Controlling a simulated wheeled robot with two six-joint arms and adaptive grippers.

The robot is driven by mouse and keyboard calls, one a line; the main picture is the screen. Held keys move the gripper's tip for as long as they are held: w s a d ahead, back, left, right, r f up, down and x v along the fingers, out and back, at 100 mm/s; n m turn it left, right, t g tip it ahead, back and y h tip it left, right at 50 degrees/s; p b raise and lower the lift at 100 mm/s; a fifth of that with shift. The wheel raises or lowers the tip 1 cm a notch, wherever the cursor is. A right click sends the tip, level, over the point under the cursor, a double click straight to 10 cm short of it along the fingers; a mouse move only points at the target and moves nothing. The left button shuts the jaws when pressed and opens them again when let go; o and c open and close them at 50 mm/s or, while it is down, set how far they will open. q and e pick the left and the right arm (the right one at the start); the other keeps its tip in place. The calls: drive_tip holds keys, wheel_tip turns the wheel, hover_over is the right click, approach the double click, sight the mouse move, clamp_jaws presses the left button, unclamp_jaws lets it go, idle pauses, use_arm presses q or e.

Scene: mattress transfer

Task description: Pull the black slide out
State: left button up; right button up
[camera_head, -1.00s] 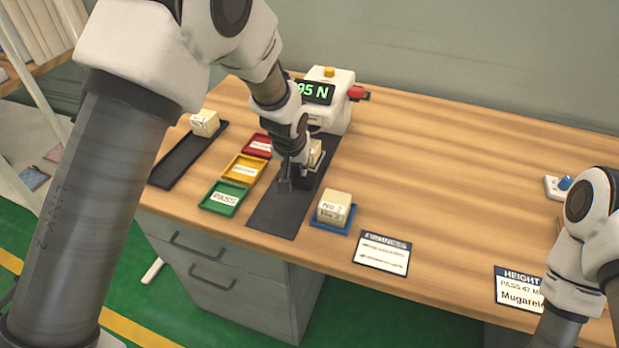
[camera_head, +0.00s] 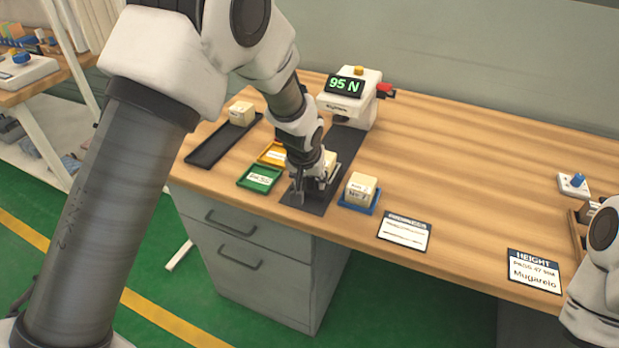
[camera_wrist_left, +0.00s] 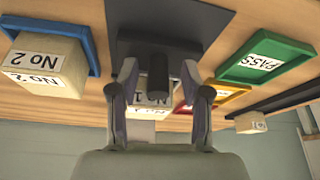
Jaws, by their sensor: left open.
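The black slide (camera_head: 320,184) sits on a dark strip (camera_head: 345,143) in front of the tester (camera_head: 350,100), near the table's front edge. It carries a pale block, marked No 1 (camera_wrist_left: 150,103) in the left wrist view. The slide's upright black handle (camera_wrist_left: 158,78) shows there between my left fingers. My left gripper (camera_head: 302,190) is open around the handle, and it also shows in the left wrist view (camera_wrist_left: 157,70). Contact with the handle cannot be told. The gripper hides part of the slide. My right arm shows at the lower right; its gripper is not visible.
Block No 2 (camera_head: 361,186) stands on a blue tray (camera_head: 358,207) right of the strip. Green (camera_head: 259,179) and yellow (camera_head: 270,153) trays lie left. A black tray (camera_head: 208,150) holds another block (camera_head: 242,113). Cards lie at the right front; the middle table is clear.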

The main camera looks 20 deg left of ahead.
use_arm(q)
drive_tip(key=v, duration=1.2)
